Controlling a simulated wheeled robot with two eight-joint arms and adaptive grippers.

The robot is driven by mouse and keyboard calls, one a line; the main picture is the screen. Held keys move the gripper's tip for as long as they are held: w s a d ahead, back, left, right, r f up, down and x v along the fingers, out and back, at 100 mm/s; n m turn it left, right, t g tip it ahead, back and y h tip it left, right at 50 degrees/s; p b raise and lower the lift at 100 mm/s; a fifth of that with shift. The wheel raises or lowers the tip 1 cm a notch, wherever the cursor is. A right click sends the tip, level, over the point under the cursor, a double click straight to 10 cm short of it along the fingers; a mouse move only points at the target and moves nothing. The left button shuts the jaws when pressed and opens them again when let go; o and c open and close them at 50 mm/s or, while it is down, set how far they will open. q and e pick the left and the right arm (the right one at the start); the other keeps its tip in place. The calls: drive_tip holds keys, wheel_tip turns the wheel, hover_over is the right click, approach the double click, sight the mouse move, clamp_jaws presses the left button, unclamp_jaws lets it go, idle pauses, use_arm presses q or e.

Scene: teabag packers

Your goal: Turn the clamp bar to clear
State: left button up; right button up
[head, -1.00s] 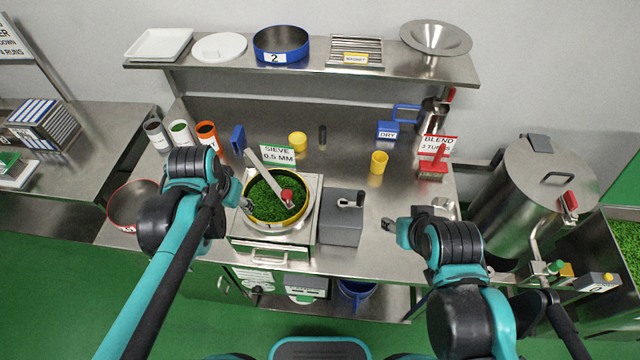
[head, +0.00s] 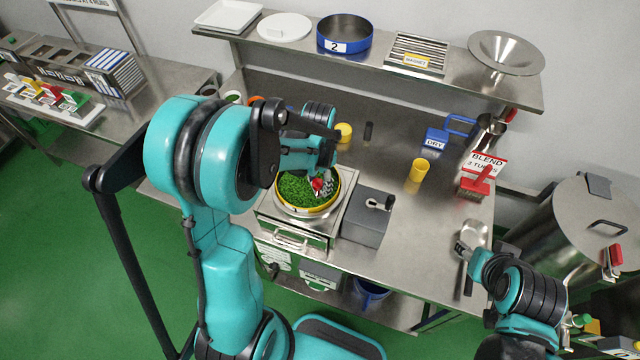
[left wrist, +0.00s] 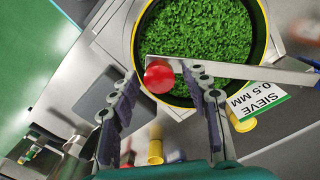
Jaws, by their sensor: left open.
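The clamp bar (left wrist: 228,70) is a flat metal bar lying across the sieve, with a red knob (left wrist: 160,78) at one end. The yellow-rimmed sieve (head: 297,211) holds green leaf. In the head view the knob (head: 318,185) shows beside my left gripper (head: 322,168), and my arm hides most of the bar. In the left wrist view my left gripper (left wrist: 163,76) is open, with its fingers on either side of the knob; contact cannot be told. My right gripper (head: 462,249) is at the right of the bench, beside a metal scoop (head: 475,236); its opening is unclear.
A grey box with a small handle (head: 365,228) stands right of the sieve. Yellow cups (head: 419,170), a blue DRY tag (head: 436,140) and a red BLEND stand (head: 476,186) are on the bench. A green and white SIEVE sign (left wrist: 258,103) stands near the bar.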

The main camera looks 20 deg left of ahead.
use_arm(q)
drive_tip(key=shift+s+f, duration=0.1)
drive_tip(key=shift+f, duration=0.5)
drive_tip(key=shift+c, duration=0.4)
clamp_jaws()
